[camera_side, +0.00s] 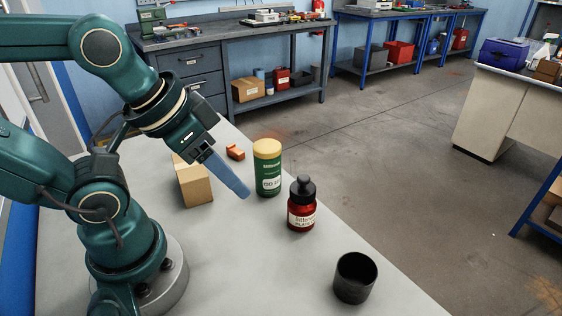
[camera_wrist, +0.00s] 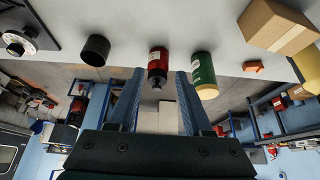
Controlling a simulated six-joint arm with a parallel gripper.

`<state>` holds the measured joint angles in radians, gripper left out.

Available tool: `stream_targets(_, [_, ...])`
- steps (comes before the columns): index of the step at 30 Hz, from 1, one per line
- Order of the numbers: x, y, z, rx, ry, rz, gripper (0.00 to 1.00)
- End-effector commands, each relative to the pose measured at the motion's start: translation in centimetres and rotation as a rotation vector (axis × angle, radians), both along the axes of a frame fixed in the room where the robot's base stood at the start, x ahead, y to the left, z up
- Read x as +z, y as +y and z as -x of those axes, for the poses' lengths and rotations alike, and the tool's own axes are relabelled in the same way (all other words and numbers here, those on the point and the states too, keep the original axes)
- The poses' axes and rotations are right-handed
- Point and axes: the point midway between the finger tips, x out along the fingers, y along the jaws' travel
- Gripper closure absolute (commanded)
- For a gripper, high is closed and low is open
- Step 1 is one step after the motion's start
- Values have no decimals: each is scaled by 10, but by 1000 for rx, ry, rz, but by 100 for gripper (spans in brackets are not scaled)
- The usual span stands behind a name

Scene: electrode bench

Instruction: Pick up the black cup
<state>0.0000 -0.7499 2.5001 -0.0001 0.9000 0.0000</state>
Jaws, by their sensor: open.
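The black cup (camera_side: 355,278) stands upright and open-topped near the front edge of the grey table in the side view. It also shows at the upper left of the wrist view (camera_wrist: 96,50). My gripper (camera_side: 246,193) is in the air over the table, up and to the left of the cup in the side view and well apart from it. In the wrist view its two blue fingers (camera_wrist: 158,80) are spread, with nothing held between them. The cup is outside the fingers, to their left.
A red bottle with a black cap (camera_side: 302,205) stands between my gripper and the cup. A green yellow-lidded container (camera_side: 267,168), a cardboard box (camera_side: 194,183) and a small orange piece (camera_side: 235,152) are on the table. A dark device with a dial (camera_wrist: 22,30) is left of the cup.

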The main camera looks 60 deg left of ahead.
Motion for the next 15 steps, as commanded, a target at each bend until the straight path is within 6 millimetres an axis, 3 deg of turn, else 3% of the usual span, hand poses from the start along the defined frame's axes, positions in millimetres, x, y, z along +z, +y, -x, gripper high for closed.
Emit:
stream_targets(1, [0, 0, 0, 0, 0, 0, 42])
stream_targets(4, [0, 0, 0, 0, 0, 0, 4])
stream_targets(5, [0, 0, 0, 0, 0, 0, 0])
stream_targets(15, [6, 0, -1, 0, -2, 0, 0])
